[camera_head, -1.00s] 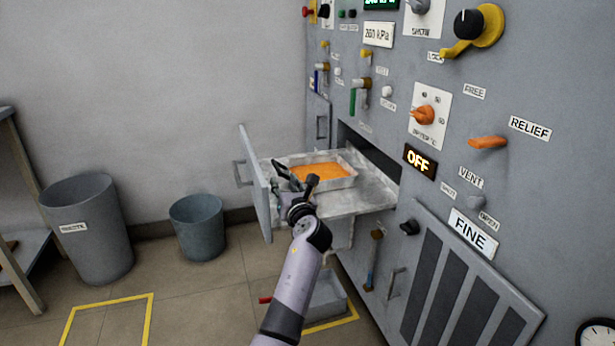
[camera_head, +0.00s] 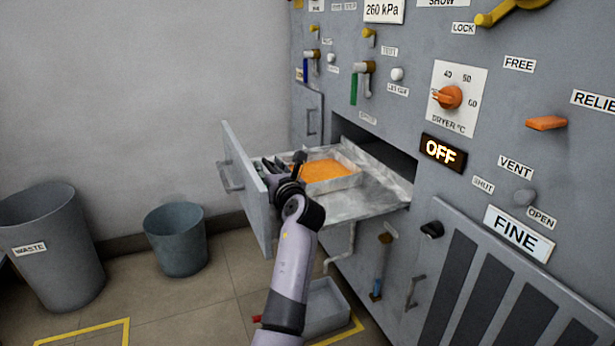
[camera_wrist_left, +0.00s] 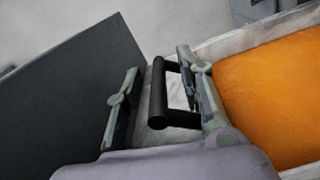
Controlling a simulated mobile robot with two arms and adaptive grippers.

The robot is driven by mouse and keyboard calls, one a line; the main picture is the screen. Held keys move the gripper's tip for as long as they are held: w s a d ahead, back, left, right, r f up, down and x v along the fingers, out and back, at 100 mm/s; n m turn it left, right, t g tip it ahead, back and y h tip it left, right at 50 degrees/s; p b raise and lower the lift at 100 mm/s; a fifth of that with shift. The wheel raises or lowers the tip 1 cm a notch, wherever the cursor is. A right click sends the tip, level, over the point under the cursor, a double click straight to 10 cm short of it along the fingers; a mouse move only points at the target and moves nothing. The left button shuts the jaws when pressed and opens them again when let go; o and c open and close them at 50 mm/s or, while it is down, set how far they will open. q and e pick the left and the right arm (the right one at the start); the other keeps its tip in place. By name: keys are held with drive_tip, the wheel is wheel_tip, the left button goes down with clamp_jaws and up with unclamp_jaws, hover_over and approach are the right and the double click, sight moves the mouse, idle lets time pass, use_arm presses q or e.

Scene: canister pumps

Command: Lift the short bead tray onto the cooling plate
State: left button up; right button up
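The bead tray (camera_head: 338,185) is a shallow pale metal tray with orange contents, sitting level in the pulled-out drawer (camera_head: 377,198). In the left wrist view, its rim (camera_wrist_left: 265,30) and orange fill show at the right. A black bar handle (camera_wrist_left: 158,95) stands at the tray's near end. My left gripper (camera_head: 285,166) is at the tray's left end, behind the drawer front. In the left wrist view, its fingers (camera_wrist_left: 160,100) are apart, with the handle between them, nearer the right finger. I cannot pick out a cooling plate for certain. My right gripper is not in view.
The drawer front (camera_head: 243,185) stands upright close to the left of my gripper. The grey machine panel (camera_head: 460,200) rises at the right. A waste bin (camera_head: 55,250), a smaller bucket (camera_head: 175,240) and a grey floor bin (camera_head: 325,308) stand below. The floor between the bucket and drawer is clear.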

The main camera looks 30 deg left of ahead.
use_arm(q)
drive_tip(key=shift+d+r, duration=0.1)
drive_tip(key=shift+r, duration=0.05)
clamp_jaws()
idle(0.4)
idle(0.5)
